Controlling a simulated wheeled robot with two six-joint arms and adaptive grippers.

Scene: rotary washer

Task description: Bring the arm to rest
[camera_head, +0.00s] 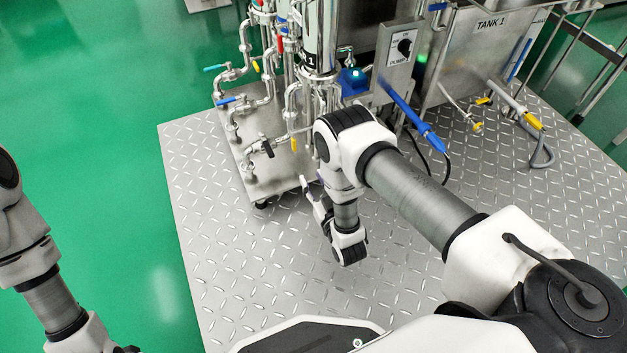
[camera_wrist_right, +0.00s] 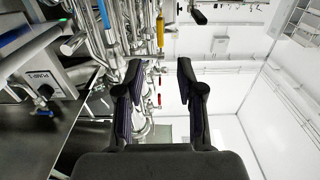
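My right arm comes in from the right in the head view, bent at the elbow, with its wrist hanging over the metal floor plate in front of the washer. The fingers of my right gripper (camera_wrist_right: 159,75) show clearly in the wrist view. They are black, spread apart and empty, with pipework visible beyond the gap. In the head view the gripper is largely hidden by the arm and hard to make out. My left arm is at the left edge of the head view, over the green floor. Its gripper is out of the picture.
The washer's pipes and valves (camera_head: 290,85) stand behind my right wrist. A pump switch box (camera_head: 400,48), a blue-handled tool (camera_head: 412,115) and a tank marked TANK 1 (camera_head: 480,55) are at the right. The diamond floor plate (camera_head: 225,270) is clear at front left.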

